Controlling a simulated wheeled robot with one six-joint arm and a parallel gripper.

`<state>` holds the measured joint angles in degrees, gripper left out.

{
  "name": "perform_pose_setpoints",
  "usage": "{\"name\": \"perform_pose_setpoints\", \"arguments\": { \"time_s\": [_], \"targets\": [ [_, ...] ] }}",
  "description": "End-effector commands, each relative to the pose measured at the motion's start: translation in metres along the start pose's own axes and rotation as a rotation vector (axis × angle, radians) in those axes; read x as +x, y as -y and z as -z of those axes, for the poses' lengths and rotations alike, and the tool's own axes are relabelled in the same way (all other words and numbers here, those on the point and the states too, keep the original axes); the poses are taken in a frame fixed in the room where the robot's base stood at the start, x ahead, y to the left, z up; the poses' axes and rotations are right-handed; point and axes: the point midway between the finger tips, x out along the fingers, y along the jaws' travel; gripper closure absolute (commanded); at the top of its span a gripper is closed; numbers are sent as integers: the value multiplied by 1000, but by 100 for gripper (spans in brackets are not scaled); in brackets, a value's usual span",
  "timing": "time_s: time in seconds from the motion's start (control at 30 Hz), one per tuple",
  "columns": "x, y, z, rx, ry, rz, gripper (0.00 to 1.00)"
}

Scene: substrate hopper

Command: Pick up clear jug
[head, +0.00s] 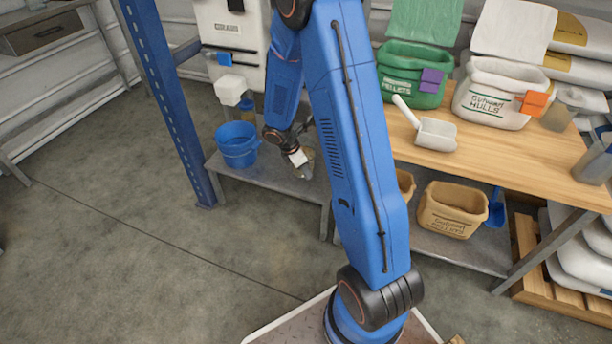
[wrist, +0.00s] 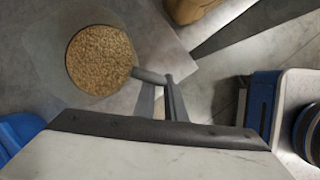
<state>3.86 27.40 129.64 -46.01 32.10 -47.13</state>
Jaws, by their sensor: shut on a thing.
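The clear jug (head: 307,162) is at my gripper (head: 302,166) in the head view, over the low grey shelf and partly hidden by the arm. In the wrist view the clear jug (wrist: 100,60) shows from above, with tan pellets inside and its handle pointing right. My gripper (wrist: 160,92) is shut on the jug's handle, with the fingers at the handle's outer end. I cannot tell whether the jug's base touches the shelf.
A blue bucket (head: 237,144) stands left of the jug on the low shelf (head: 268,180). A blue post (head: 165,95) rises farther left. Tan bags (head: 452,208) sit under the wooden bench (head: 500,158), right of my arm. A white scoop (head: 433,131) lies on the bench.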

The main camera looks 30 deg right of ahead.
Motion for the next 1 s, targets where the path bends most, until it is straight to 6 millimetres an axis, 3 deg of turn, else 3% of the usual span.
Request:
{"name": "perform_pose_setpoints", "arguments": {
  "time_s": [0.7, 1.0],
  "targets": [
    [-57, 0, 137, -3, 0, -1, 100],
    [-68, 0, 164, -1, 0, 0, 100]
  ]
}}
